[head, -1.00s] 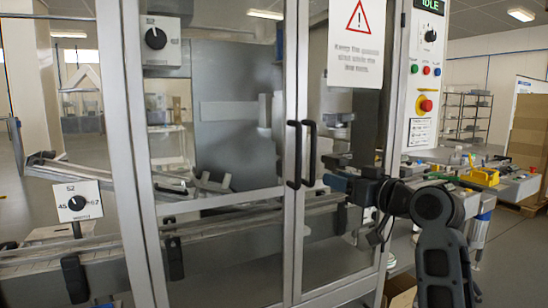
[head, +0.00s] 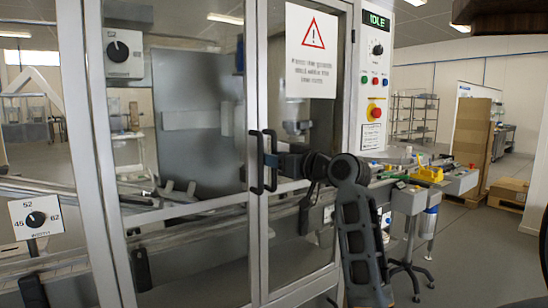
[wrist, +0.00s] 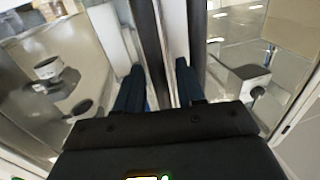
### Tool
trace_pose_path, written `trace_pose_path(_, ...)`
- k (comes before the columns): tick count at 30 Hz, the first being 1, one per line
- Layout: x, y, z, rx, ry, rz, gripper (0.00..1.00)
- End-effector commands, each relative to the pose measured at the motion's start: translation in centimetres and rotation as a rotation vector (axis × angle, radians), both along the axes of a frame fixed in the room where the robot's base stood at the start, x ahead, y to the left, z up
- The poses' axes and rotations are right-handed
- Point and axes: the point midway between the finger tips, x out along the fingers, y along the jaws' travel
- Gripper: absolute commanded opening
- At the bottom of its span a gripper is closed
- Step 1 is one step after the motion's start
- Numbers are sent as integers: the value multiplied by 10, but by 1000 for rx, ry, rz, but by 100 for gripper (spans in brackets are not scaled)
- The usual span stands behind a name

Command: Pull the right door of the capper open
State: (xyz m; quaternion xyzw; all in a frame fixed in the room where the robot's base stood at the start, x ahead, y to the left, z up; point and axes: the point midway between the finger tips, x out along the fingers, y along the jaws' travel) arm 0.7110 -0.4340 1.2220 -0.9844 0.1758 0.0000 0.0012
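The capper's right door (head: 310,215) is a glazed panel in a grey metal frame with a warning sign; it looks shut against the left door (head: 190,235). The right door's black bar handle (head: 272,162) stands beside the left door's handle (head: 255,162). My gripper (head: 281,161) reaches in from the right at handle height. In the wrist view my gripper (wrist: 158,88) has its two blue-black fingers apart, with one dark handle bar (wrist: 152,45) between them, nearer the left finger. The other bar (wrist: 197,40) runs just outside the right finger. I cannot tell which door's handle is between the fingers.
The control column (head: 376,85) with IDLE display and red stop button (head: 374,111) stands right of the door. A bench (head: 410,180) with yellow parts is behind my arm. Cardboard boxes (head: 472,130) stand farther right. Open floor (head: 480,255) shows at the lower right.

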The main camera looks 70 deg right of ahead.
Motion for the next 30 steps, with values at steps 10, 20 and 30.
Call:
trace_pose_path(10,2,0,0,-1,-1,0,32)
trace_pose_path(20,2,0,0,0,0,0,0)
trace_pose_path(30,1,0,0,0,0,0,0)
